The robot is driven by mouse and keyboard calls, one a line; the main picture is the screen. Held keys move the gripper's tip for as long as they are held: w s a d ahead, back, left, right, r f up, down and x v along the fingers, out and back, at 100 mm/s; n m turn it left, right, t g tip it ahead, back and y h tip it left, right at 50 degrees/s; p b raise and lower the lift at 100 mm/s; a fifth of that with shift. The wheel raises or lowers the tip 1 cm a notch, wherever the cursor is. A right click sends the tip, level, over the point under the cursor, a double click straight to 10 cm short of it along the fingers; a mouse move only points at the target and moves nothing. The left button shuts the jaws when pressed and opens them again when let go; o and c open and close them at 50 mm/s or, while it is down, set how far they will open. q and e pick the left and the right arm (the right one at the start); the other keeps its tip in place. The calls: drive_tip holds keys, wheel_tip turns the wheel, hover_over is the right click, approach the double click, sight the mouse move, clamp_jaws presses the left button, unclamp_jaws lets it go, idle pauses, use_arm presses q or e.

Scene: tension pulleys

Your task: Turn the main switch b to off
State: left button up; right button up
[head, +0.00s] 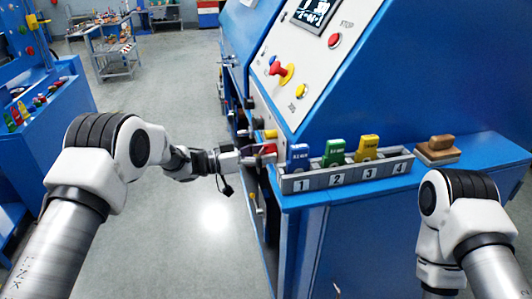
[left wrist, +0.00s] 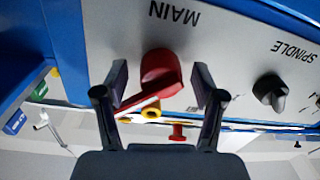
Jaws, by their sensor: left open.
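The main switch (left wrist: 160,75) is a red rotary handle on a grey panel under the word MAIN, which appears upside down in the left wrist view. My left gripper (left wrist: 160,88) is open, with one finger on each side of the red handle. I cannot tell whether either finger touches it. In the head view my left gripper (head: 256,154) is at the front panel of the blue machine, left of the numbered rack, and largely hides the switch. My right arm is at the right edge of the head view, with its gripper out of sight.
A black SPINDLE knob (left wrist: 270,90) sits beside the switch. A grey numbered rack (head: 312,180) holds blue, green and yellow tags on the machine's ledge. A brown block (head: 438,148) lies right of it. The floor (head: 185,225) left of the machine is clear.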

use_arm(q)
drive_tip(key=shift+d, duration=0.1)
clamp_jaws()
